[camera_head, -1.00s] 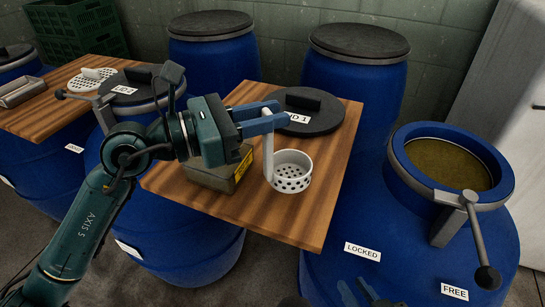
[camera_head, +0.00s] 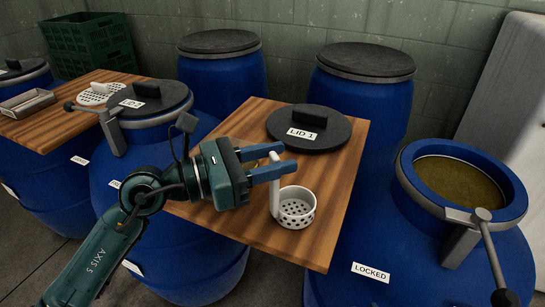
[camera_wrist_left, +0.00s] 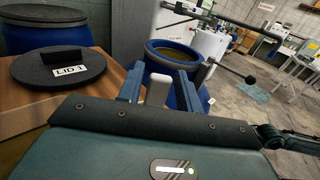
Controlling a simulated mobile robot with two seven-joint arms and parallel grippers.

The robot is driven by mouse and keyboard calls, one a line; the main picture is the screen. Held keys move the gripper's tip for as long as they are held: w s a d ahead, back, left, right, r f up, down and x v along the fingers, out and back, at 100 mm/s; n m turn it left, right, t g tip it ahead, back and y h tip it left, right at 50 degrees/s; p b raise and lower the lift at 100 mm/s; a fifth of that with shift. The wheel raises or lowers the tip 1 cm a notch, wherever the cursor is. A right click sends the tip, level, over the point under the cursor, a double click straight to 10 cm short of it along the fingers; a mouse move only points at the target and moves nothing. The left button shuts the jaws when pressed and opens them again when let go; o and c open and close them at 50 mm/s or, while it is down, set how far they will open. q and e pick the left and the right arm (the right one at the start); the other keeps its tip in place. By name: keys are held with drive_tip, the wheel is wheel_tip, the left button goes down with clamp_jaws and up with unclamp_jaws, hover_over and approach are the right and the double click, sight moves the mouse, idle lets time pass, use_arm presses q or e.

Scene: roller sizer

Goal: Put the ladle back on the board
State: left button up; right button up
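The ladle is a white perforated cup (camera_head: 297,207) with an upright white handle (camera_head: 275,195). The cup is over the front right part of the striped wooden board (camera_head: 312,245), at or very near its surface; I cannot tell if it touches. My left gripper (camera_head: 270,163) has its two blue fingers closed around the upper handle. The handle also shows between the fingers in the left wrist view (camera_wrist_left: 158,90). My right gripper is not in view.
A black lid marked LID 1 (camera_head: 309,130) lies on the board behind the ladle. An open blue barrel (camera_head: 430,215) with a lever stands to the right. Closed barrels (camera_head: 360,95) stand behind. A second board (camera_head: 40,122) with a tray is at the left.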

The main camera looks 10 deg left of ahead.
use_arm(q)
drive_tip(key=shift+o, duration=0.9)
